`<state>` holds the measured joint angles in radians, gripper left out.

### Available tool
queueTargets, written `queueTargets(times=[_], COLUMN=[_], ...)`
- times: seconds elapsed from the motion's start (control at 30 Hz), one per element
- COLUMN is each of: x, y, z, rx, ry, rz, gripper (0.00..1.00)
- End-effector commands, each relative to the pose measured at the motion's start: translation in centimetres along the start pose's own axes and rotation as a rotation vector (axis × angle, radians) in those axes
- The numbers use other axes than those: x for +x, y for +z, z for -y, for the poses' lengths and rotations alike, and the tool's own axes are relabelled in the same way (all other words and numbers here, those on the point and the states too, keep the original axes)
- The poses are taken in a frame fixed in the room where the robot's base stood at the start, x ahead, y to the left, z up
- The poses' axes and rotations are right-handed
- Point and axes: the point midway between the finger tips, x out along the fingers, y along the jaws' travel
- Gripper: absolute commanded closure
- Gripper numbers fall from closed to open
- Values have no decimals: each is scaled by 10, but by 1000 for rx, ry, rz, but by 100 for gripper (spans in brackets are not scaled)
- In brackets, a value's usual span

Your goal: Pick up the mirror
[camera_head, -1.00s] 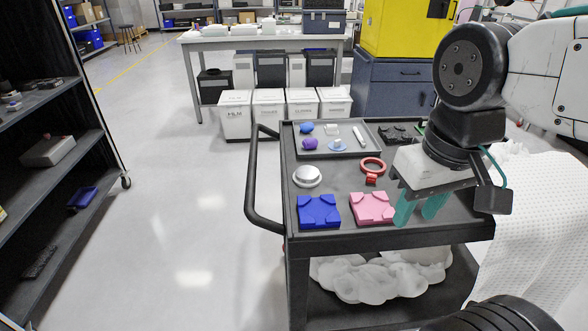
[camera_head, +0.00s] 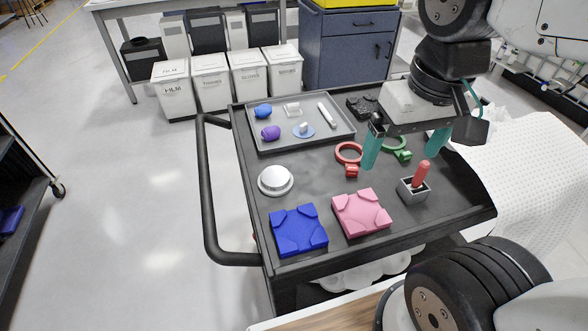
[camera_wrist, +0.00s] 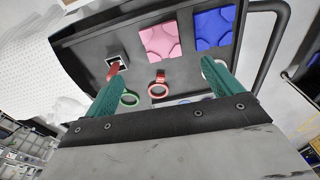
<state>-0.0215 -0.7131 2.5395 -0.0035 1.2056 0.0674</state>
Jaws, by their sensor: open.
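A round silver disc (camera_head: 275,180) with a shiny raised top, which looks like the mirror, lies flat on the black cart top (camera_head: 330,218). It is left of the red ring and behind the blue block. My gripper (camera_head: 402,157) has teal fingers, is open and empty, and hangs over the right part of the cart, apart from the disc and to its right. In the wrist view the open fingers (camera_wrist: 160,72) frame the red ring area.
A blue block (camera_head: 298,230) and a pink block (camera_head: 361,212) lie at the cart's front. A red ring (camera_head: 349,152), a green ring (camera_head: 396,143) and a red-handled piece in a grey holder (camera_head: 412,190) are near my gripper. A grey tray (camera_head: 285,144) holds small items. A handle (camera_head: 208,195) edges the left.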

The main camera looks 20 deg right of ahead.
Motion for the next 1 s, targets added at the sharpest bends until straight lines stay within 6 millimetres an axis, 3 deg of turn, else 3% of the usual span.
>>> queueTargets(times=[0.27,0.5,0.7,1.0], x=[31,90,136,168], y=[-86,-153,-179,-184], z=[49,116,159,173], rx=[256,520,674,738], ry=[1,21,39,46], rz=[54,88,101,105], gripper=[9,9,9,9])
